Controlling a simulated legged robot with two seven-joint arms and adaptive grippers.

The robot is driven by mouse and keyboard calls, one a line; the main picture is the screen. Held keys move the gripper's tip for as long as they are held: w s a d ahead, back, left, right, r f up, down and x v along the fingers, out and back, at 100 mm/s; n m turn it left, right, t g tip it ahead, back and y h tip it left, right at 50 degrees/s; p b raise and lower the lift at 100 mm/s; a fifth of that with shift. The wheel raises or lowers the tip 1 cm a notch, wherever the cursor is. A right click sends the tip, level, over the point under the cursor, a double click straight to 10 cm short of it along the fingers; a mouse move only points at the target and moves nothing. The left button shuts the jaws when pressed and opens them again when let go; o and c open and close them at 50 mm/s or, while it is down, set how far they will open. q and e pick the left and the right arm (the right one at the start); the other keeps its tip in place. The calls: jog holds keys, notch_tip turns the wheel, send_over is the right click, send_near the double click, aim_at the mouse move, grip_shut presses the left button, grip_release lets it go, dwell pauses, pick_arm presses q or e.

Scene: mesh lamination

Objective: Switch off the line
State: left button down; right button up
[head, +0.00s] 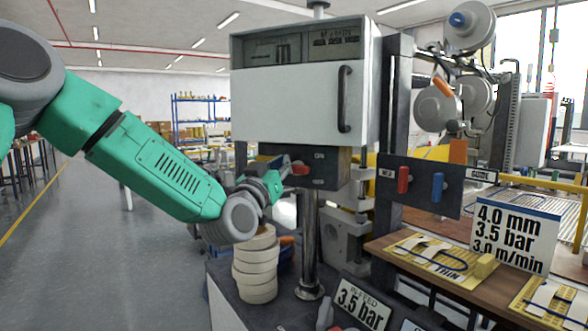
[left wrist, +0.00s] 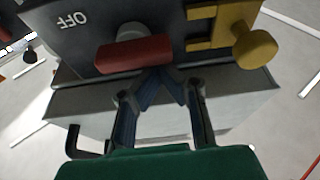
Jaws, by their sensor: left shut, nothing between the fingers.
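A red switch handle (head: 300,169) sits on the front of a dark control box (head: 325,172) under the white cabinet. In the left wrist view the red handle (left wrist: 133,55) lies across a grey round hub on the dark panel, and the word OFF (left wrist: 73,20) appears upside down beside it. My left gripper (head: 284,164) is right by the handle, its fingertips shut with nothing between them. In the left wrist view the closed tips (left wrist: 162,75) are close to the handle's edge; whether they touch it I cannot tell. My right gripper is not in view.
A yellow knob (left wrist: 255,47) is beside the red handle. A stack of cream rolls (head: 256,268) stands below my left gripper. A second panel (head: 420,185) carries a red and a blue lever. A metal column (head: 309,240) stands below the control box. Open floor lies left.

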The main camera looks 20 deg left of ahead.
pick_arm(q)
jog(key=v, duration=1.2)
jog(key=shift+a, duration=0.15)
jog(key=shift+f, duration=0.15)
jog(key=s+d+f+m+g+h, duration=0.1)
jog(key=s+d+f+g, duration=0.15)
jog(key=f, duration=0.75)
jog(key=s+d+f+g, duration=0.15)
jog(key=f+g, duration=0.25)
jog(key=f, duration=0.7)
jog(key=s+d+f+m+g+h, duration=0.1)
jog(key=s+f+g, duration=0.25)
jog(key=f, duration=0.65)
jog(key=s+f+g, duration=0.5)
jog(key=s+f, duration=0.4)
jog(key=s, duration=0.4)
jog(key=s+a+f+g+y, duration=0.1)
jog(key=s+f+g, duration=0.5)
jog(key=s+f, duration=0.4)
jog(key=s, duration=0.3)
jog(key=shift+s+f+n+y, duration=0.3)
jog(key=shift+s, duration=0.05)
jog(key=shift+w, duration=0.15)
